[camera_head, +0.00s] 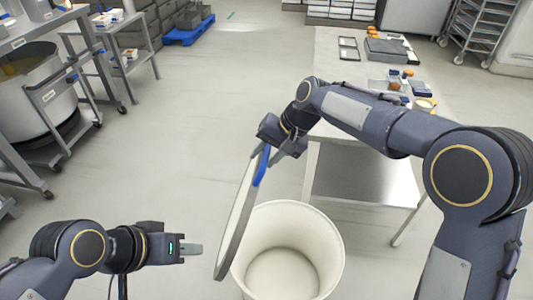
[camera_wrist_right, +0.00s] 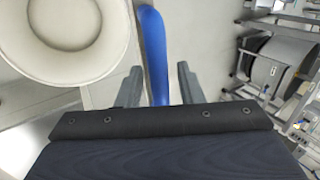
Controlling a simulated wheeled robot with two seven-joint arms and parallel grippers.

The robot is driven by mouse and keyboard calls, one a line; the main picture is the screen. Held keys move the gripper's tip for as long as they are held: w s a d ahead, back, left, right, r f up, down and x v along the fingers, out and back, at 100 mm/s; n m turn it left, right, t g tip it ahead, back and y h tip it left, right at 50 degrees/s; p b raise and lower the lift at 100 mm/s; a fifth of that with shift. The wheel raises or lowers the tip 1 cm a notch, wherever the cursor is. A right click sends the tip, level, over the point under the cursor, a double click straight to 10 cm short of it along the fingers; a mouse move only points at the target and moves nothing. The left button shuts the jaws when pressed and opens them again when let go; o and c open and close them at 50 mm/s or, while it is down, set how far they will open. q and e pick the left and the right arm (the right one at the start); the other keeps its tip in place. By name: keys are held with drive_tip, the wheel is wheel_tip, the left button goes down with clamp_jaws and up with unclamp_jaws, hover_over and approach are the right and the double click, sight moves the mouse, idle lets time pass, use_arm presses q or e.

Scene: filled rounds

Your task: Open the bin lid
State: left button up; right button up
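A round cream bin (camera_head: 337,248) stands on the floor, its mouth uncovered and its inside empty; it also shows in the right wrist view (camera_wrist_right: 118,35). Its lid (camera_head: 237,222) stands steeply tilted at the bin's left side, seen nearly edge-on. A blue handle (camera_head: 262,166) is on the lid's upper part. My right gripper (camera_head: 272,150) is at the handle. In the right wrist view its fingers (camera_wrist_right: 160,82) stand apart on both sides of the blue strip (camera_wrist_right: 154,45), with a gap at the right finger. My left gripper (camera_head: 192,249) is left of the lid, apart from it, its fingers seen side-on.
A table (camera_head: 325,70) with small items and trays stands behind the bin at the right. A large metal drum (camera_head: 35,95) and wheeled carts (camera_head: 125,70) stand at the left. The floor (camera_head: 165,165) left of the lid is clear.

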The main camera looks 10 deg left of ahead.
drive_tip(key=b+v, duration=0.1)
drive_tip(key=v, duration=0.7)
idle(0.5)
drive_tip(key=s+d+r+m+t, duration=0.15)
drive_tip(key=s+d, duration=0.35)
drive_tip(key=d, duration=0.5)
drive_tip(key=s+d+n+t, duration=0.1)
drive_tip(key=s+d+t, duration=0.1)
drive_tip(key=s+d, duration=0.55)
drive_tip(key=s+d+f+t+h, duration=0.1)
drive_tip(key=s+d+f, duration=0.3)
drive_tip(key=s, duration=0.3)
drive_tip(key=s+d+f+m+t+h, duration=0.1)
drive_tip(key=s+d+f, duration=0.3)
drive_tip(key=s, duration=0.3)
drive_tip(key=shift+s+f, duration=0.15)
drive_tip(key=shift+f, duration=0.75)
drive_tip(key=shift+d, duration=0.1)
